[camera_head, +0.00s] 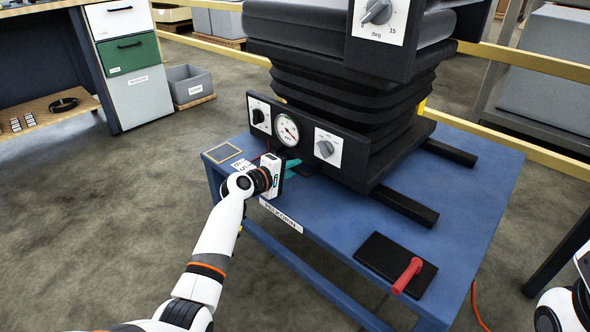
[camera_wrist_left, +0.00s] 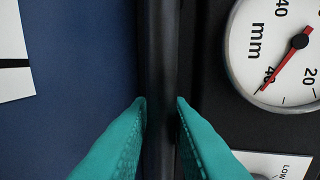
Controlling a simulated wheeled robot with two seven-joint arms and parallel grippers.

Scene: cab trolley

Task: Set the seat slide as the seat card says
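The black seat base (camera_head: 345,110) stands on a blue trolley (camera_head: 460,200). Its front panel carries a round white gauge (camera_head: 287,130) between two knobs. In the left wrist view the gauge (camera_wrist_left: 285,50) reads in mm, and its red needle points down-left. A black bar (camera_wrist_left: 160,50) runs along the seat front. My left gripper (camera_wrist_left: 161,100) is at this bar, one teal fingertip on each side; whether they press on it is unclear. A white card (camera_head: 242,165) lies at the trolley's left corner; its writing is unreadable. My right gripper's fingers are out of view.
A black plate with a red handle (camera_head: 408,275) lies on the trolley's front right. A yellow-framed dark square (camera_head: 222,152) is at the left corner. Another dial knob (camera_head: 377,12) marked deg sits higher on the seat. Drawers (camera_head: 130,55) and a grey bin (camera_head: 190,85) stand behind left.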

